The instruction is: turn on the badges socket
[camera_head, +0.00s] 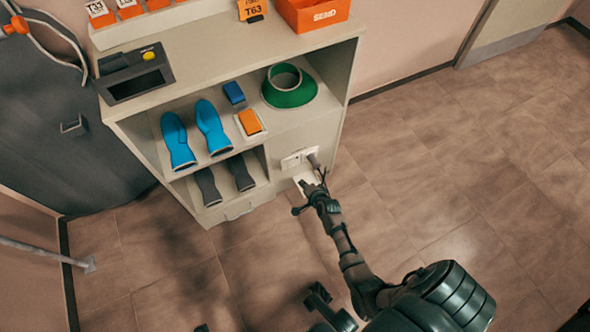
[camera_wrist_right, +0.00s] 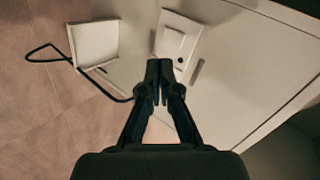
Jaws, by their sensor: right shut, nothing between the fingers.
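A white socket plate (camera_head: 299,158) is on the lower right front of the beige cabinet, and I take it to be the badges socket. It also shows in the right wrist view (camera_wrist_right: 176,42), with a small dark spot on its face. My right gripper (camera_head: 303,188) is shut and empty, just below the socket in the head view. In the right wrist view its closed fingertips (camera_wrist_right: 159,66) are in front of the plate's lower edge. I cannot tell whether they touch it.
A white box (camera_wrist_right: 95,44) with a black cable (camera_wrist_right: 48,57) is beside the socket in the wrist view. The cabinet (camera_head: 205,68) holds blue gloves (camera_head: 212,127), a green cone (camera_head: 288,90) and an orange-topped box (camera_head: 250,122). The tiled floor (camera_head: 455,150) at right is clear.

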